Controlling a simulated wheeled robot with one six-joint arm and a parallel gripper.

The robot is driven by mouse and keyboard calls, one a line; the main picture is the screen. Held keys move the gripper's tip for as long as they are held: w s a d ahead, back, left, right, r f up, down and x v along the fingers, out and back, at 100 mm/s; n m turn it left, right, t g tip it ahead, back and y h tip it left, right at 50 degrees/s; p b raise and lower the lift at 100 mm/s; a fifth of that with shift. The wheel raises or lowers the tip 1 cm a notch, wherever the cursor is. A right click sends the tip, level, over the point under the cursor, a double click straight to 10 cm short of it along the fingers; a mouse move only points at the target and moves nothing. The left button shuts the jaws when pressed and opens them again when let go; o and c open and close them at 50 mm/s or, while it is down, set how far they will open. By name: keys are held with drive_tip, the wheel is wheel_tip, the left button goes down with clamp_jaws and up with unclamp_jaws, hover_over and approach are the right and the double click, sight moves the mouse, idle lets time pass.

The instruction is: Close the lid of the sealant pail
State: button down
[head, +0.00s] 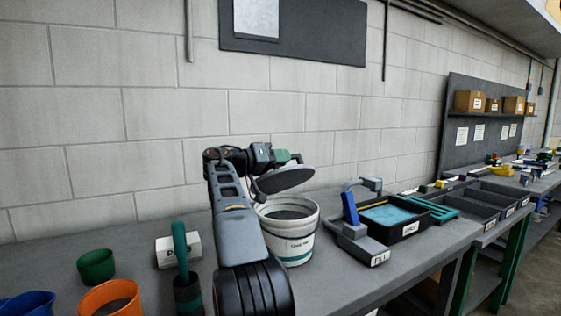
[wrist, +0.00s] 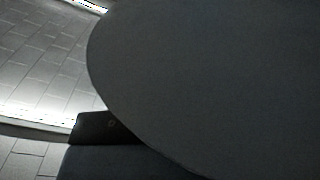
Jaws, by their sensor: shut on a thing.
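The grip itself is small and partly hidden. In the wrist view the lid (wrist: 215,80) fills most of the picture, with a dark finger (wrist: 103,127) at its lower edge.
A blue-handled tool on a grey base (head: 357,235) and a black tray with blue liquid (head: 412,227) stand right of the pail. Left are a white labelled block (head: 165,254), an orange bucket (head: 110,294) and a green cup (head: 96,266). A block wall is behind.

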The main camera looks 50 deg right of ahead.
drive_tip(key=c, duration=1.1)
unclamp_jaws()
drive_tip(key=shift+a, duration=0.1)
drive_tip(key=p+v, duration=0.1)
drive_tip(key=v, duration=1.2)
drive_tip(key=shift+w+a, duration=0.1)
drive_tip(key=shift+a, duration=0.25)
drive_tip(key=shift+c, duration=0.5)
